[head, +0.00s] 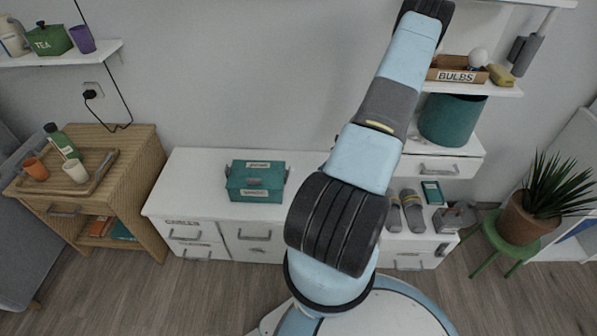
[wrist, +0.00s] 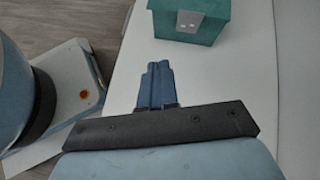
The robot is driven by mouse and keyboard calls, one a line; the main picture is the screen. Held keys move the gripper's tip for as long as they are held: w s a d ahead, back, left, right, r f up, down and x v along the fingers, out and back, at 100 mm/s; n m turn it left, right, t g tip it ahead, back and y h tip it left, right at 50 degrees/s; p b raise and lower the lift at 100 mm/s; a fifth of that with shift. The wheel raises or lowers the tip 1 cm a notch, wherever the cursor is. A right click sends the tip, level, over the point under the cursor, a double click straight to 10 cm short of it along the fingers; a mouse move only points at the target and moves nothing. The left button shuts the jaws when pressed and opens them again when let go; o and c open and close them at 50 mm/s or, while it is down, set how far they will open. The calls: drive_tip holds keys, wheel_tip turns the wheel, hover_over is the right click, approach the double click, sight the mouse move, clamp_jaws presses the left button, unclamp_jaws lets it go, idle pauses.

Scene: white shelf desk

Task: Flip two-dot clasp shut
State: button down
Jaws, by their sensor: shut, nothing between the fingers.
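A teal box (head: 255,181) with a lid stands on the white desk (head: 210,170), left of my arm in the head view. It has pale labels and grey parts at its sides. The wrist view shows one end of the box (wrist: 213,30) at the top. A small grey clasp plate (wrist: 189,21) with two dark dots is on that end. Whether the clasp is up or down is hard to tell. My gripper (wrist: 157,67) is shut and empty, with its blue fingers over the white top, short of the box and apart from it. In the head view my arm hides it.
A wicker cabinet (head: 150,170) with a tray and cups stands at the left. Grey slippers (head: 405,208) lie on the desk right of my arm. A teal bin (head: 453,121) and a BULBS crate (head: 459,63) stand behind. The desktop around the box is clear.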

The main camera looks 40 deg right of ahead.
drive_tip(key=d+m+t, duration=0.3)
drive_tip(key=m, duration=0.1)
approach(286, 176)
wheel_tip(286, 176, down, 3)
drive_tip(key=w+a, duration=0.2)
drive_tip(key=shift+w+a+r, duration=0.2)
drive_tip(key=shift+w+r, duration=0.25)
drive_tip(key=shift+w, duration=0.1)
drive_tip(key=shift+d+g, duration=0.1)
drive_tip(key=shift+g, duration=0.2)
